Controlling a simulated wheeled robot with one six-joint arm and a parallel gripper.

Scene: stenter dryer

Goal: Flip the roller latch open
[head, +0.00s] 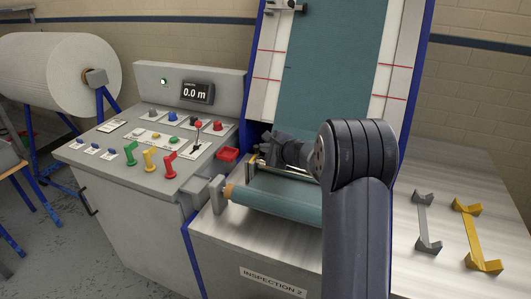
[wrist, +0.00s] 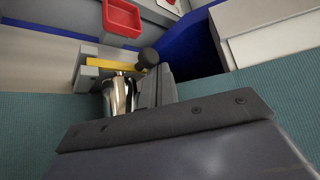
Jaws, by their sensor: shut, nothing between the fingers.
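The roller latch shows in the wrist view as a black round knob (wrist: 148,57) beside a yellow bar (wrist: 112,65) and a grey bracket (wrist: 88,76), at the end of a shiny metal roller (wrist: 118,95). My gripper (wrist: 158,76) is shut and empty, with its fingertips close to the knob; I cannot tell whether they touch it. In the head view my gripper (head: 268,143) is at the left end of the shiny roller (head: 287,172), above the teal fabric roll (head: 275,203). It hides much of the latch there, so its exact position is unclear.
The grey control console (head: 150,205) carries coloured levers and buttons. The tall inspection panel (head: 330,60) rises behind. Grey (head: 424,222) and yellow (head: 470,238) brackets lie on the right table.

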